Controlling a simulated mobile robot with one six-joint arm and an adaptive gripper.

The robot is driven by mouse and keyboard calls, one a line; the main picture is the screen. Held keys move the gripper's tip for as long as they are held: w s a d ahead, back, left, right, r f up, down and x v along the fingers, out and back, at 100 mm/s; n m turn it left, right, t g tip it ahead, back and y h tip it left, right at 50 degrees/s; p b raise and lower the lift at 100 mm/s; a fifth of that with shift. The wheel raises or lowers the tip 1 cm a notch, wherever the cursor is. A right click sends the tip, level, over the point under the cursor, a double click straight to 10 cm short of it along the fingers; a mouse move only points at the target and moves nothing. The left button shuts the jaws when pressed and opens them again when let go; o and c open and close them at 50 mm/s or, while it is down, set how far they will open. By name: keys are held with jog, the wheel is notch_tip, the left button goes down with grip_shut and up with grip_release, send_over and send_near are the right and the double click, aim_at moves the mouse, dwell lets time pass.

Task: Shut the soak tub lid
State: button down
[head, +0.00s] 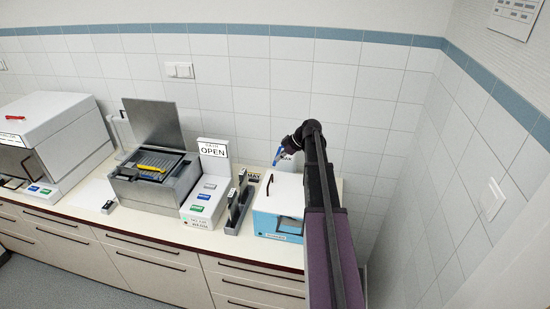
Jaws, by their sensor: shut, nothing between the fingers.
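The soak tub (188,192) appears to be the grey metal box on the counter, left of centre. Its flat grey lid (152,127) stands raised, nearly upright, at the back edge. Inside the open tub is a dark rack with a yellow item (151,168) on it. My gripper (285,151) is small and dark at the end of my arm, right of the tub and apart from the lid, above the back of a blue-and-white box. It is shut and empty; its fingertips are hard to make out.
An OPEN sign (208,149) stands on a panel with coloured buttons beside the tub. Right of it are a dark grey holder (238,210) and the blue-and-white box (281,191). A large white machine (58,128) stands at left. A tiled wall backs the counter.

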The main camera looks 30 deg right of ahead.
jog(key=shift+p+v, duration=0.6)
jog(key=shift+v, duration=0.4)
jog(key=s+a+f+m+g+h+b, duration=0.15)
jog(key=s+a+f+b, duration=0.3)
jog(key=a, duration=0.55)
jog(key=s+a+f+m+g+b, duration=0.2)
jog(key=s+a+f+b, duration=0.3)
jog(key=a, duration=0.5)
jog(key=s+a+f+m+g+h+b, duration=0.2)
jog(key=s+a+f+m+h+b, duration=0.2)
jog(key=s+a+f, duration=0.7)
jog(key=s+a+m+b, duration=0.2)
jog(key=b, duration=0.1)
jog(key=shift+a, duration=0.2)
